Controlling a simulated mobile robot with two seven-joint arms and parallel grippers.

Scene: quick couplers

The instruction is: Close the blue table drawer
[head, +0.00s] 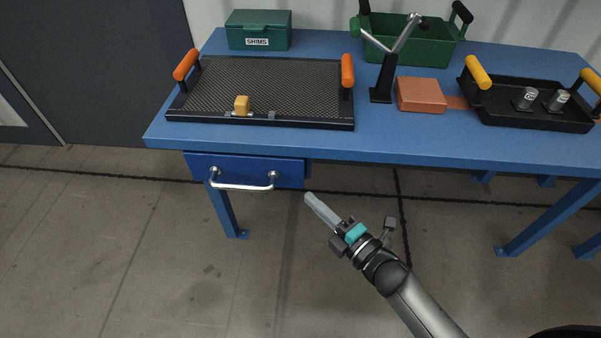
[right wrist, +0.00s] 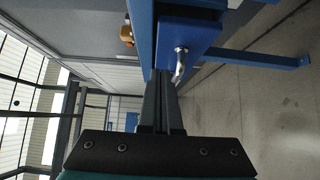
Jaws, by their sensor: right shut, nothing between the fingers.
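The blue drawer (head: 245,170) hangs under the left part of the blue table and has a pale bar handle (head: 243,187). Its front shows just below the table edge; how far it stands out is hard to tell. In the right wrist view the drawer front (right wrist: 188,38) and handle (right wrist: 180,64) are just beyond the fingertips. My right gripper (head: 309,198) is shut and empty, a little right of and below the drawer front in the head view, apart from it. Its fingers (right wrist: 163,95) point toward the drawer in the wrist view. My left gripper is not in view.
On the blue table (head: 330,145) stand a black mesh tray (head: 270,85) with orange handles, a green box (head: 258,30), a green crate (head: 410,45), an orange-brown block (head: 421,94) and a black tray (head: 530,118). Table legs (head: 225,215) stand below. The floor in front is clear.

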